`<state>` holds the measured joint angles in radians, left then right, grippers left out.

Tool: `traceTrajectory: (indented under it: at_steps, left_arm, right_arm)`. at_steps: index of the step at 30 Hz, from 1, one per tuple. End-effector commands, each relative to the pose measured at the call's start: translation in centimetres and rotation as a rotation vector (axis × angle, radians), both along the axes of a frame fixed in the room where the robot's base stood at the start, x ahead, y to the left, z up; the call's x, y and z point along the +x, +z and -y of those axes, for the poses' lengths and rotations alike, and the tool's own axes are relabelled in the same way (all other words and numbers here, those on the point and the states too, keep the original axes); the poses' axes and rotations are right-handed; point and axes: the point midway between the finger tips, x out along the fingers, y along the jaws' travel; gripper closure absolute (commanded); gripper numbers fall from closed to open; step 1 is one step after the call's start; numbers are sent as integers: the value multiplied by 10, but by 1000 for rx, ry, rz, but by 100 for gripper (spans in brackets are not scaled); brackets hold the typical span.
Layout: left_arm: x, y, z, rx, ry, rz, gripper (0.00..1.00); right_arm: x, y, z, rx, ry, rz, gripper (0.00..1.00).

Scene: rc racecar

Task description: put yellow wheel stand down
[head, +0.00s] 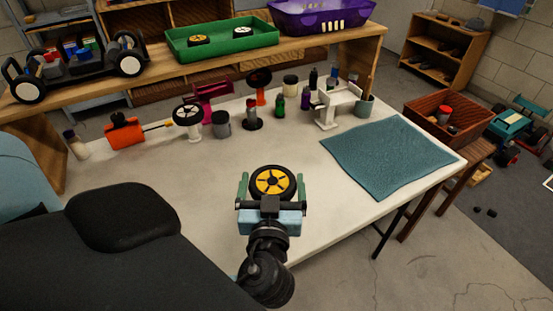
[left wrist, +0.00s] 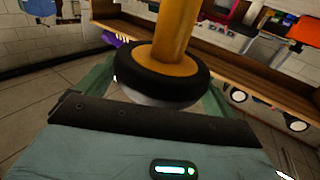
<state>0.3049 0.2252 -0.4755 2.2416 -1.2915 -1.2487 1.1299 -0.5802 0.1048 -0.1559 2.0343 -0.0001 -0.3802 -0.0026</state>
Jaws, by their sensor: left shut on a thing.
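The yellow wheel stand (head: 273,181) shows in the head view as a black tyre with a yellow spoked hub, near the front edge of the white table. In the left wrist view its yellow post (left wrist: 176,30) runs from the tyre to the top of the picture. My left gripper (head: 271,188) is shut on it, with a green finger on each side of the tyre. The post is hidden under the wheel in the head view, and I cannot tell whether its foot touches the table. My right gripper is not in view.
The white table (head: 330,205) is bare around the held stand. A teal mat (head: 385,155) lies on the right. Behind are a white-wheeled stand (head: 187,114), a red-and-black stand (head: 259,83), a white bracket (head: 333,103), an orange box (head: 125,133) and several small bottles.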

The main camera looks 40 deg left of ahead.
Motion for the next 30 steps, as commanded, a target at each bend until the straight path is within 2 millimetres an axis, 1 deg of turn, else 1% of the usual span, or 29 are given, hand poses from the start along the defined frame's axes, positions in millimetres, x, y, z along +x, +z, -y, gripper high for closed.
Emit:
traceTrajectory:
  at_steps: [5,10,14,16,21,25,30]
  left_arm:
    - [-4,1,2,-1,0,2,37]
    - [1,0,5,2,-47,2,38]
    - [11,-2,14,0,-182,1,38]
    - [17,-1,22,0,-278,2,38]
    - [24,10,44,-1,-500,5,37]
    - [24,18,55,1,-597,4,37]
    - [23,23,60,0,-650,4,37]
  right_arm:
    - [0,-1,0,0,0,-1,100]
    - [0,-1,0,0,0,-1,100]
    - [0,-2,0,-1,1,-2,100]
    - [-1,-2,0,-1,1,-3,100]
    - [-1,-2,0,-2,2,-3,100]
    - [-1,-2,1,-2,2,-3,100]
    - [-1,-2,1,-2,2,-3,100]
